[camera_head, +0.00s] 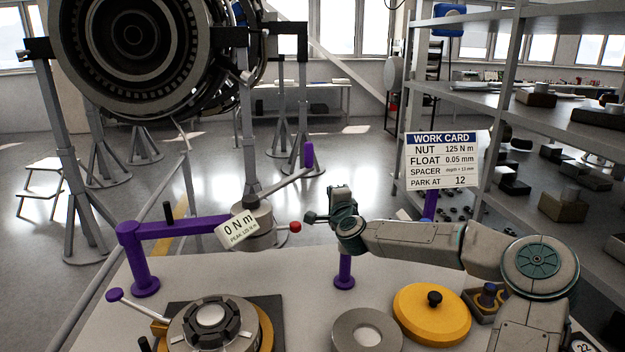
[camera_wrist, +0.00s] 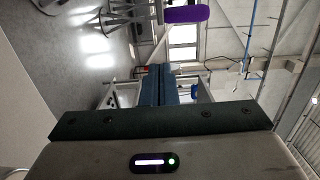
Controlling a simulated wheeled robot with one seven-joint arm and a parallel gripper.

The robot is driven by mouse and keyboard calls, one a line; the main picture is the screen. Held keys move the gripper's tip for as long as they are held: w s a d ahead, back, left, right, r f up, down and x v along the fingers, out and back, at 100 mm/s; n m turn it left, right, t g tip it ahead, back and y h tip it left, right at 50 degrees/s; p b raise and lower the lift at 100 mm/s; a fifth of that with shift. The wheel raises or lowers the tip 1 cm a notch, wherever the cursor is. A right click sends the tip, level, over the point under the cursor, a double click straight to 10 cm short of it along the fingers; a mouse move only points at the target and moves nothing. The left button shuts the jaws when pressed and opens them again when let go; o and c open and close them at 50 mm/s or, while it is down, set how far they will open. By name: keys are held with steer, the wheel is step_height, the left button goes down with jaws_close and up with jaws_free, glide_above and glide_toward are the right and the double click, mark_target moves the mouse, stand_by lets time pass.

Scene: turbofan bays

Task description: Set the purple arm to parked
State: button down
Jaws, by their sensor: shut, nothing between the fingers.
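The purple arm (camera_head: 180,228) reaches right from an upright purple post (camera_head: 141,262) at the bench's left. Its outer end meets a round grey head (camera_head: 252,222) with a tag reading 0 N m and a smaller peak line. A grey lever runs from the head up and right to a purple grip (camera_head: 308,155); a purple cylinder, likely this grip, shows in the wrist view (camera_wrist: 186,14). A red ball (camera_head: 295,227) sticks out right of the head. My gripper (camera_head: 310,217) is shut and empty, just right of and above the ball; its closed fingers show in the wrist view (camera_wrist: 160,85).
A work card (camera_head: 441,160) on a purple post reads PARK AT 12. A short purple post (camera_head: 343,272) stands below my gripper. The bench holds a slotted nut assembly (camera_head: 212,318), a grey ring (camera_head: 366,336) and a yellow disc (camera_head: 432,313). Shelves stand right.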

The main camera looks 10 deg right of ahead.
steer(key=w+a+p, duration=0.1)
steer(key=w, duration=0.2)
steer(key=w+a+p, duration=0.1)
steer(key=w+p, duration=0.1)
steer(key=w, duration=0.2)
steer(key=w+a+p, duration=0.1)
steer(key=w, duration=0.3)
steer(key=shift+w, duration=0.15)
steer(key=shift+w+a+f, duration=0.1)
steer(key=shift+w+a, duration=0.25)
steer(key=shift+a, duration=0.1)
